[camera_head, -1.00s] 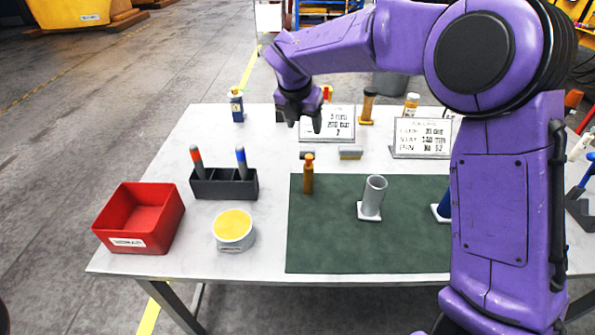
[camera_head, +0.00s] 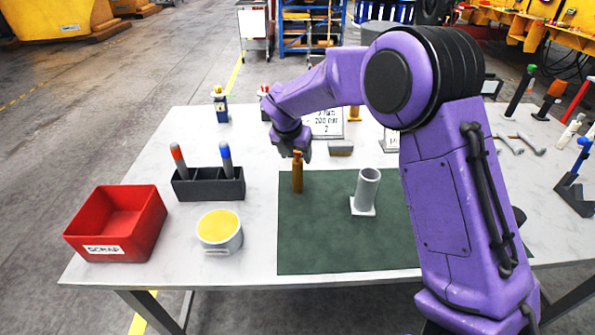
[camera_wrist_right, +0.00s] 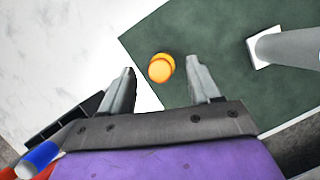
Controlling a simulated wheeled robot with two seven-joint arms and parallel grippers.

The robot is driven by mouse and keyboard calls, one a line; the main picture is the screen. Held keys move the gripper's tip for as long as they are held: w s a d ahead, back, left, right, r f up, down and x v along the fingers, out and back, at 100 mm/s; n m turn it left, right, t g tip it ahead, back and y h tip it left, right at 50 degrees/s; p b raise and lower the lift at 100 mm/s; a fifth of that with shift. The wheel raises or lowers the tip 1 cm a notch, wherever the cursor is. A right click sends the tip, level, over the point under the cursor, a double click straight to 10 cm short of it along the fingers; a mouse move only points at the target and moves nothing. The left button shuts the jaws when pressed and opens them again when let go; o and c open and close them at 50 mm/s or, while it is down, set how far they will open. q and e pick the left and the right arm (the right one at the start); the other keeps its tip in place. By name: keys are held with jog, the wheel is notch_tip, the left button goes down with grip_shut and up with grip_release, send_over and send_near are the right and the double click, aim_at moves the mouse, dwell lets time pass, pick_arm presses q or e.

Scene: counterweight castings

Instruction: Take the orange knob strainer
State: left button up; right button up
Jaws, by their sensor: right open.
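The orange knob strainer (camera_head: 297,176) stands upright at the back left corner of the green mat. My right gripper (camera_head: 293,150) is right above and behind it in the head view. In the right wrist view the strainer's round orange top (camera_wrist_right: 160,68) shows from above, between the two fingertips of my right gripper (camera_wrist_right: 161,72). The fingers are apart, with a gap on both sides of the knob, and they hold nothing. How far the tips are above the knob is hard to tell. My left gripper is out of view.
A grey tube on a white base (camera_head: 366,190) stands on the green mat (camera_head: 325,245). A black holder (camera_head: 208,188) with red and blue-topped pens, a yellow-topped round tin (camera_head: 220,230) and a red scrap bin (camera_head: 118,222) stand left. Signs and small blocks are behind.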

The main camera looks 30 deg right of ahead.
aim_at(298, 162)
jog(key=shift+x, duration=1.6)
jog(key=shift+s+r, duration=0.1)
jog(key=shift+r, duration=0.05)
grip_shut()
jog(key=shift+d, duration=0.1)
